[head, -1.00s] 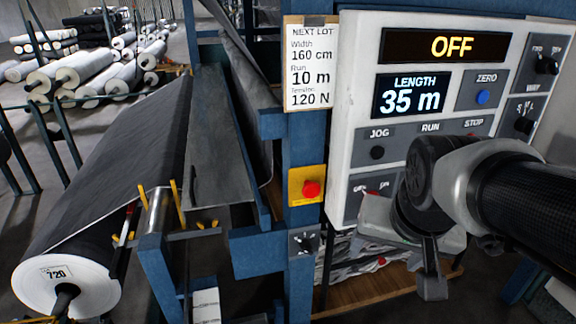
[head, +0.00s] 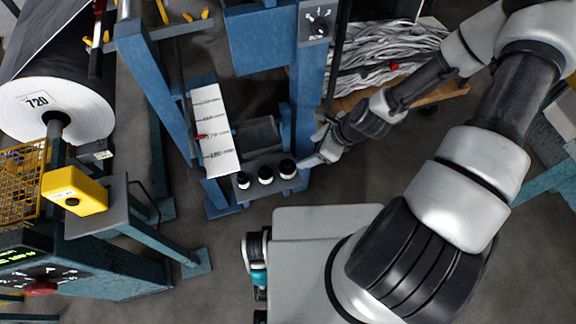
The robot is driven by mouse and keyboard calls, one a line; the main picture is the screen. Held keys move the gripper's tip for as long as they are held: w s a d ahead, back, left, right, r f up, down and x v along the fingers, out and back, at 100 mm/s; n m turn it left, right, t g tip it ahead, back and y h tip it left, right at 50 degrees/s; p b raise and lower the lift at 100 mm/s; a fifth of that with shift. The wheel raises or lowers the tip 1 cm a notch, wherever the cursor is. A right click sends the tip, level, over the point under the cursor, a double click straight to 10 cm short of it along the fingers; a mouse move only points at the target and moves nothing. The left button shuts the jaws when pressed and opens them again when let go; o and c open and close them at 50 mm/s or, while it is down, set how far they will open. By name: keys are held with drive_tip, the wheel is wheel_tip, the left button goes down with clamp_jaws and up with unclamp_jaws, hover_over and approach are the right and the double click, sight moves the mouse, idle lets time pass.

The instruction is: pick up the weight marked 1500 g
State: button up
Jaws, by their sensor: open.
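Three dark weights with pale tops or bands stand in a row on a small grey shelf (head: 247,197) low on the blue machine frame. They are a left weight (head: 243,180), a middle weight (head: 265,174) and a right weight (head: 287,168). Their markings are too small to read, so I cannot tell which is 1500 g. My gripper (head: 314,158) is open, just right of the right weight. I cannot tell whether it touches that weight. Its fingers are small and partly hidden by the wrist.
A white scale plate (head: 213,130) with a red pointer (head: 200,137) stands behind the shelf's left part. Blue posts (head: 309,85) rise close to my gripper. A yellow box (head: 74,190) and a large roll marked 720 (head: 40,105) are at left.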

sight(290, 163)
drive_tip(key=shift+m, duration=0.3)
drive_tip(key=b+x, duration=0.3)
drive_tip(key=x, duration=1)
drive_tip(key=shift+s+a+r, duration=0.1)
drive_tip(key=shift+a, duration=0.05)
drive_tip(key=x, duration=0.1)
drive_tip(key=b+x, duration=0.1)
drive_tip(key=x, duration=0.1)
drive_tip(key=d+x, duration=0.1)
drive_tip(key=shift+a+f+b, duration=0.15)
drive_tip(key=shift+f+b, duration=0.2)
drive_tip(key=shift+f, duration=0.25)
drive_tip(key=shift+a+f, duration=0.15)
drive_tip(key=shift+f, duration=0.1)
clamp_jaws()
drive_tip(key=shift+w+r, duration=0.15)
drive_tip(key=shift+w, duration=0.05)
